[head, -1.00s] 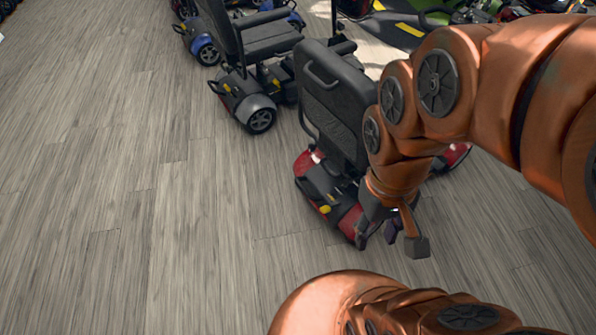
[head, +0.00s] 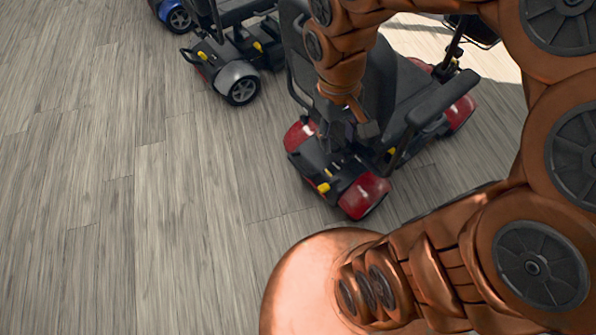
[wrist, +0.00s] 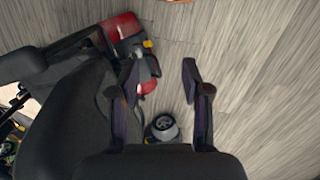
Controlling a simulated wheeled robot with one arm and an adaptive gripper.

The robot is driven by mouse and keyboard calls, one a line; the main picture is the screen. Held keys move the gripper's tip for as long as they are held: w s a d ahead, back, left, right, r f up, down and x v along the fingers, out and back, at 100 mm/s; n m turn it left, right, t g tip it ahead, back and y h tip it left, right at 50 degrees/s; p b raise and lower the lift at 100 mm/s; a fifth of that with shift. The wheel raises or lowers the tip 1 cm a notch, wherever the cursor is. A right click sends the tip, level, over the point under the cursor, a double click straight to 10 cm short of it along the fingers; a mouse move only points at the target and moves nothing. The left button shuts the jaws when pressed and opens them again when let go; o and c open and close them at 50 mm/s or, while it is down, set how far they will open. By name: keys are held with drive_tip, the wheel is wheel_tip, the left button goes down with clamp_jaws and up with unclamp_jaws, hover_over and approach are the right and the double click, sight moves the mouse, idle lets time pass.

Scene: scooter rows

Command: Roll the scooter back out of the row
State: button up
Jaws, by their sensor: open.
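The red and black scooter (head: 364,196) stands upright on the wood floor with its rear toward me. Its black seat is partly hidden behind my arm in the head view. My gripper (head: 353,132) is over the scooter's rear, near the backrest; I cannot tell whether it touches. In the wrist view my open gripper (wrist: 163,78) has its left finger over the scooter's dark parts and its right finger over bare floor. Nothing is held between the fingers. The scooter's black seat (wrist: 65,125) and red rear fender (wrist: 117,27) fill the left side there.
A grey-fendered scooter (head: 238,72) stands to the left in the row, close beside the red one. A blue scooter (head: 172,14) is farther back. The wood floor (head: 110,220) is clear at left and behind the red scooter. A pale floor patch (head: 420,38) lies beyond.

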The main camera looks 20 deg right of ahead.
drive_tip(key=w+a+f+n+b, duration=0.1)
drive_tip(key=w+a+f+b, duration=0.1)
drive_tip(key=w+f+b, duration=0.75)
drive_tip(key=n+t+h+b, duration=0.1)
drive_tip(key=n+t+b, duration=0.1)
drive_tip(key=b, duration=1.2)
hover_over(299, 167)
drive_tip(key=a, duration=0.2)
wheel_tip(299, 167, down, 41)
drive_tip(key=shift+d+f+b, duration=0.3)
drive_tip(key=shift+f+b, duration=0.15)
drive_tip(key=shift+f, duration=0.95)
drive_tip(key=shift+d+f+b, duration=0.25)
drive_tip(key=shift+f+b, duration=0.15)
drive_tip(key=shift+f, duration=0.95)
drive_tip(key=shift+d+f+b, duration=0.3)
drive_tip(key=shift+f+b, duration=0.15)
drive_tip(key=shift+f, duration=0.95)
clamp_jaws()
